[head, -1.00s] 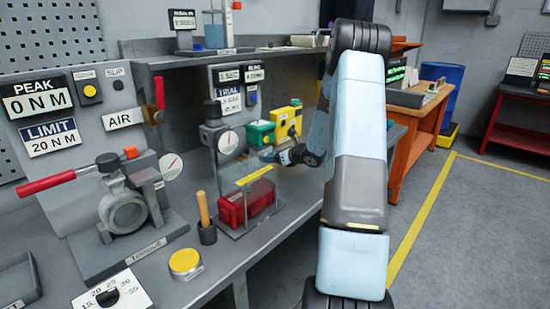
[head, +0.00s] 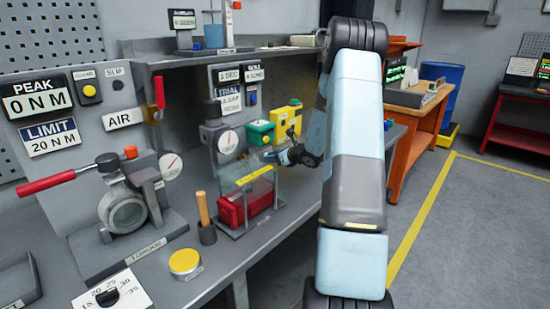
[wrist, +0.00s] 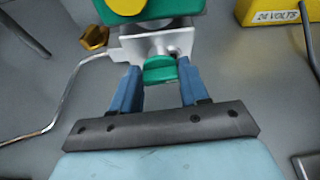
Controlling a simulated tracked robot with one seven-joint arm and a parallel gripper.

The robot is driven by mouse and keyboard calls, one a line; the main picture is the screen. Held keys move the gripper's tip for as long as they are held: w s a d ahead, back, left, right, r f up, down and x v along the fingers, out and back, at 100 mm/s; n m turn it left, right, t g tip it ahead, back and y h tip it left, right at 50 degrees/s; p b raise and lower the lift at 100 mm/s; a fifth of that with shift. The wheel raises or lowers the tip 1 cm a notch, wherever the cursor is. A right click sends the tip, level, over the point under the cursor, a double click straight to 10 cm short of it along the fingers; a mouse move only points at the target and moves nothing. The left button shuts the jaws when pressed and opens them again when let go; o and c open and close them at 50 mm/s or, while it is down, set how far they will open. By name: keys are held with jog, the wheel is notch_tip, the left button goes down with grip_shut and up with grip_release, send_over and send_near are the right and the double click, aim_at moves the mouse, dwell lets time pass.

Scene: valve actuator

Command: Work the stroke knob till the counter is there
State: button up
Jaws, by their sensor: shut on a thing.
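A green knob (wrist: 159,68) sits low on a pale metal bracket under a green box with a yellow round top (wrist: 146,12), in the wrist view. My gripper (wrist: 160,80) is shut on this knob, with one blue finger on each side. In the head view, my gripper (head: 270,155) reaches in from the right, just below the green box (head: 260,132); the knob cannot be made out there. Small display plates (head: 229,92) stand on the panel behind, one marked TRIAL; their figures are too small to read surely.
A clear guard with a red block (head: 246,203) stands just left of and below my gripper. A yellow box (head: 287,118) is right of the green one. A bent metal tube (wrist: 66,98) runs left of my fingers. A gauge (head: 228,141) is close by.

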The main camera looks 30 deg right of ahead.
jog(key=n+h, duration=0.2)
jog(key=n, duration=0.1)
jog(key=shift+s+a+f+t, duration=0.1)
jog(key=shift+a+t, duration=0.3)
jog(key=shift+s+a+f+n+t+h, duration=0.15)
jog(key=shift+n+t+h, duration=0.25)
jog(key=shift+n, duration=0.5)
jog(key=shift+w+f+n+t+h, duration=0.1)
jog(key=shift+n+t+h, duration=0.25)
jog(key=shift+n, duration=0.55)
jog(key=o, duration=1.1)
jog(key=shift+a, duration=0.1)
jog(key=shift+c, duration=0.2)
